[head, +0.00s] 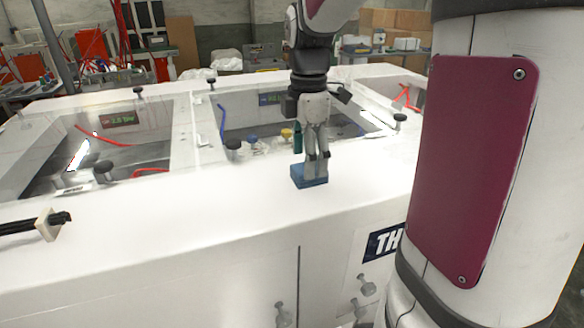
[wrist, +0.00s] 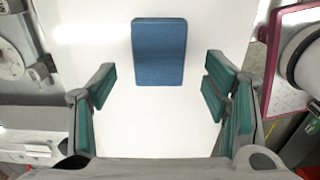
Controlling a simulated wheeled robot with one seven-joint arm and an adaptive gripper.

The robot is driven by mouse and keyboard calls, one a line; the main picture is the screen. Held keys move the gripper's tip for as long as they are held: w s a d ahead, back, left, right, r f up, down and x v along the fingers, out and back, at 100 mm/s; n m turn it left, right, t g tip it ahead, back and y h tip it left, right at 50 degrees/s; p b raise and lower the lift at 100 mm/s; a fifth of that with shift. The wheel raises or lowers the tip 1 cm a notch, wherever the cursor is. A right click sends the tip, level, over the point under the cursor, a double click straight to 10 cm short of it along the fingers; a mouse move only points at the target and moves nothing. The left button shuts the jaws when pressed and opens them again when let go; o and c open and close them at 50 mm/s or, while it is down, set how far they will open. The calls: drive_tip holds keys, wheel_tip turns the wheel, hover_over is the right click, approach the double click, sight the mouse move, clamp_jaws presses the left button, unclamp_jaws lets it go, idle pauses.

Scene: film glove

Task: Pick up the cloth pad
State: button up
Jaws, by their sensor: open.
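The cloth pad (wrist: 159,52) is a blue rounded rectangle lying flat on the white machine top. In the wrist view it sits at the top middle, beyond and between my fingertips. In the head view the cloth pad (head: 310,180) is a small blue block near the front edge of the top, partly hidden by my fingers. My gripper (head: 312,155) points down just above or behind it; the exact height gap cannot be told. In the wrist view my gripper (wrist: 160,82) has its two teal-padded fingers wide apart with nothing between them.
The white machine top (head: 120,222) is clear to the left of the pad. Behind it are recessed glass windows with black knobs (head: 233,146) and a yellow cap (head: 287,133). A black cable end with a pale flange (head: 47,224) sits at the left.

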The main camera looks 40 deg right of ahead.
wheel_tip(320, 180, down, 3)
drive_tip(key=shift+f, duration=0.2)
drive_tip(key=c, duration=1.1)
drive_tip(key=shift+c, duration=0.2)
drive_tip(key=shift+w+r, duration=0.1)
drive_tip(key=shift+r, duration=0.4)
drive_tip(key=r, duration=0.2)
drive_tip(key=shift+s+r, duration=0.2)
drive_tip(key=shift+r, duration=0.2)
drive_tip(key=s+r, duration=0.1)
drive_tip(key=s, duration=1.4)
drive_tip(key=shift+s+a+r, duration=0.15)
drive_tip(key=shift+s, duration=0.2)
